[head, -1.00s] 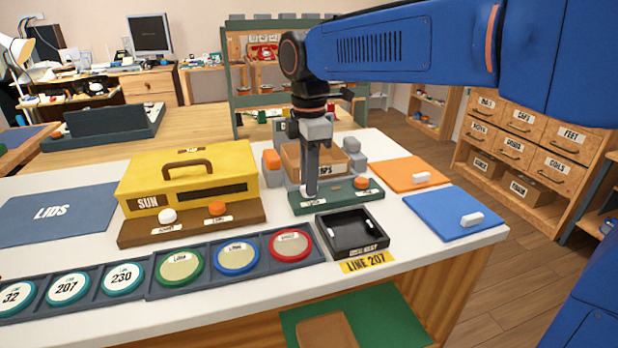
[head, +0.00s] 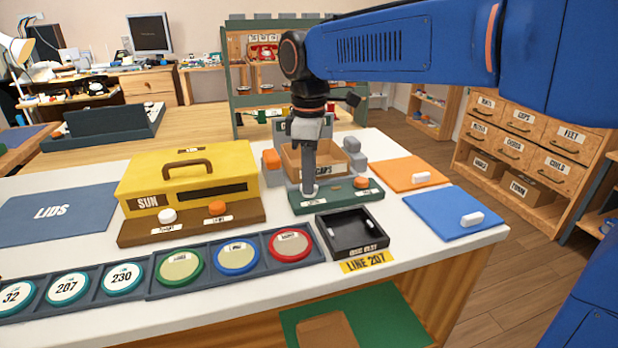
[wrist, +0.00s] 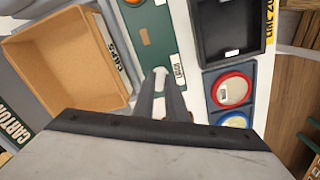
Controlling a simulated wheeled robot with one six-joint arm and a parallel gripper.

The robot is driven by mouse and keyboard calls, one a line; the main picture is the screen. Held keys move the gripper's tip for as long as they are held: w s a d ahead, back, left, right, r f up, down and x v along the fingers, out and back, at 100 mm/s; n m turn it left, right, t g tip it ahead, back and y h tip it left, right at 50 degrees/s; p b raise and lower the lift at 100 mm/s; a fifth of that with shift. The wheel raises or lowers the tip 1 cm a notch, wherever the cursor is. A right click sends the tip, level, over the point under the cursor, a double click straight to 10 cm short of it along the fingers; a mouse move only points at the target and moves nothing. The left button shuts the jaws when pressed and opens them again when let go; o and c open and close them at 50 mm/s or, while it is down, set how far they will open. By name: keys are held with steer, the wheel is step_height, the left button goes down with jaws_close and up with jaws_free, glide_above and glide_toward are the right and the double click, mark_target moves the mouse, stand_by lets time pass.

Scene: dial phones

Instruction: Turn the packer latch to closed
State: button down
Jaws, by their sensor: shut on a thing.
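The packer is a green base (head: 338,199) with an open brown carton (head: 297,158) marked CAPS behind it, between grey blocks. An orange knob (head: 361,182) sits at the right of the base. A small white latch knob stands at its left, mostly hidden behind my fingers in the head view; its white tip (wrist: 160,72) shows between the fingertips in the wrist view. My gripper (head: 309,188) points straight down at the left of the base and is shut on the white knob. The label beside the knob is too small to read.
A black tray (head: 352,246) sits just in front of the packer. A yellow SUN box (head: 150,180) with its brown knob base stands to the left. Orange (head: 400,172) and blue (head: 450,205) mats lie to the right. Round coloured dials (head: 237,257) line the front edge.

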steer(key=m, duration=1.2)
steer(key=shift+m, duration=0.4)
stand_by(0.3)
steer(key=c, duration=1.8)
jaws_free()
steer(key=shift+r, duration=0.1)
step_height(320, 180, up, 17)
steer(key=shift+r, duration=0.15)
